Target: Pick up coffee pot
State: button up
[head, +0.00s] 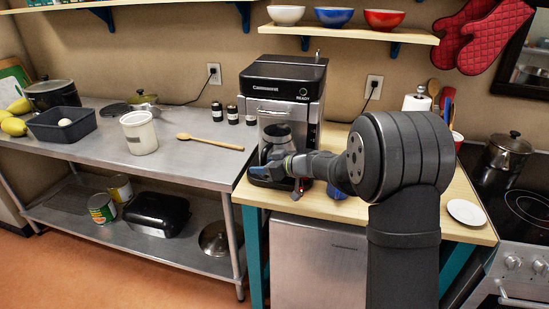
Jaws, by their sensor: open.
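The coffee pot (276,133) looks like a metallic pot with a dark rim. It stands in the bay of the black and silver coffee machine (289,85). My gripper (268,171) is at the front of the bay, low and close to the pot. It is open. My gripper covers the lower part of the pot, and I cannot tell whether the fingers touch it or are around any part of it.
The coffee machine stands on a wooden counter (310,204). A steel table (187,145) at left holds a white container (138,132), a wooden spoon (210,142) and several small jars. A shelf (350,33) with bowls hangs above. A stove (514,200) is at right.

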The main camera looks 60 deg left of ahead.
aim_at(265, 155)
grip_shut()
jog(key=shift+r, duration=0.25)
jog(key=shift+r, duration=1.75)
jog(key=s+d, duration=1.2)
jog(key=shift+s+d+f, duration=0.15)
jog(key=shift+s+d, duration=0.15)
